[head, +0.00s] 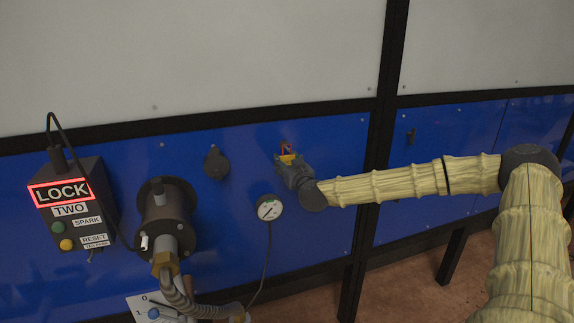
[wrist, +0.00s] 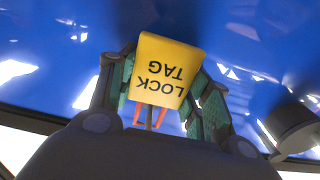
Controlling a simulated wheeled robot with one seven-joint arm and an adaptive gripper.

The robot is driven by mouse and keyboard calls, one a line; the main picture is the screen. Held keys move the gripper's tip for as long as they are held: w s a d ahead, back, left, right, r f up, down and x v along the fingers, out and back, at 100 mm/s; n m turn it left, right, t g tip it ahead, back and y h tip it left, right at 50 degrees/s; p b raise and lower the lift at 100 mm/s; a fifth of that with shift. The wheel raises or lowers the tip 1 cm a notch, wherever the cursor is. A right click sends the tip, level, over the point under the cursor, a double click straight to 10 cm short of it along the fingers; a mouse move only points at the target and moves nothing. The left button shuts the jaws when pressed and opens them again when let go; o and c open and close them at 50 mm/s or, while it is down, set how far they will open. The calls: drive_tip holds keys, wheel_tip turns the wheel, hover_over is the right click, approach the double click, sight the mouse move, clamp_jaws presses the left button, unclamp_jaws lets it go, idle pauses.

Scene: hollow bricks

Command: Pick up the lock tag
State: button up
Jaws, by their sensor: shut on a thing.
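The lock tag (wrist: 165,70) is a yellow block with the black words LOCK TAG, upside down in the wrist view. A red-orange part shows below it there, and as a small loop above the yellow in the head view. My gripper (wrist: 160,95) is shut on the tag, with a green-padded finger on each side of it. In the head view my gripper (head: 288,163) is in front of the blue panel, with the yellow tag (head: 290,158) at its tip. I cannot tell whether the tag touches the panel.
A lock box (head: 78,205) and a dark cylinder with a hose (head: 165,215) are farther left.

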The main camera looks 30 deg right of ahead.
drive_tip(key=shift+r, duration=0.3)
drive_tip(key=shift+s+r, duration=0.15)
drive_tip(key=shift+s, duration=0.05)
drive_tip(key=b+v, duration=0.3)
drive_tip(key=v, duration=1.4)
drive_tip(key=shift+s, duration=0.35)
